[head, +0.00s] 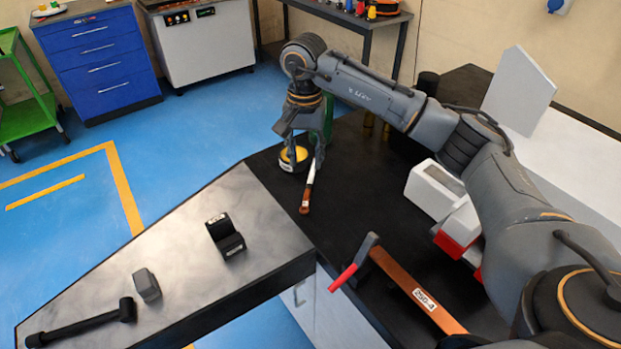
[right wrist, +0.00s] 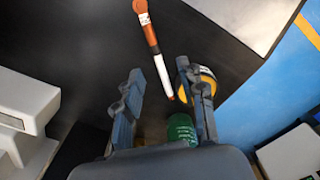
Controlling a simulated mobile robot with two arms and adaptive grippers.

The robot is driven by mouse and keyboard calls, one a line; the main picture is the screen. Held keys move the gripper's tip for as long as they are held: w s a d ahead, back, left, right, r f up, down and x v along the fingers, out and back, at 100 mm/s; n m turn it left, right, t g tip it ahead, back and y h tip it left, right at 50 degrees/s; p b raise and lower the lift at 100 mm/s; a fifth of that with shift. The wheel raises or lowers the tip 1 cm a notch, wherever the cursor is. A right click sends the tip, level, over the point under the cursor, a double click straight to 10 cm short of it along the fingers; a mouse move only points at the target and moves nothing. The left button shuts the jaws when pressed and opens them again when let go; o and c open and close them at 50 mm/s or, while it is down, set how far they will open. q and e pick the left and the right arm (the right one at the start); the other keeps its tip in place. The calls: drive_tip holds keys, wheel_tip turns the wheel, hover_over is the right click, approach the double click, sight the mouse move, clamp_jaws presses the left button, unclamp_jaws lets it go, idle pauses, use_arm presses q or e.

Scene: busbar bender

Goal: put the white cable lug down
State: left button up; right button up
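My right gripper (head: 302,150) points down over the black worktop. In the right wrist view its fingers (right wrist: 160,78) stand apart with nothing visibly held between them. I cannot make out a white cable lug for certain in either view. A slim tool with an orange-brown handle and pale shaft (head: 309,185) lies below the fingers; it also shows in the right wrist view (right wrist: 158,60), ending in a red tip. A yellow-and-black round item (head: 294,158) sits beside the fingers, partly hidden by one in the wrist view. My left gripper is not in view.
A green cylinder (right wrist: 181,128) stands close by the gripper. A copper-coloured bar (head: 415,290) and a red-handled tool (head: 350,268) lie nearer. White and red boxes (head: 433,190) are at right. The grey bench top (head: 170,240) bears several dark items, with bare room between.

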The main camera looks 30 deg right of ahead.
sight(309, 185)
wheel_tip(309, 185, down, 2)
drive_tip(key=shift+f, duration=0.25)
drive_tip(key=shift+s+d+f+p, duration=0.1)
drive_tip(key=shift+f+p, duration=0.15)
drive_tip(key=shift+p, duration=0.3)
drive_tip(key=f, duration=0.1)
drive_tip(key=f+p, duration=0.2)
drive_tip(key=shift+s+d+f, duration=0.15)
drive_tip(key=shift+d+f, duration=0.1)
drive_tip(key=shift+f, duration=0.55)
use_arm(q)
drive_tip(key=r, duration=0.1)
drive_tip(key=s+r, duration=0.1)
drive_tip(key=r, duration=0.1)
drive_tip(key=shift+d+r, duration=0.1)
use_arm(e)
clamp_jaws()
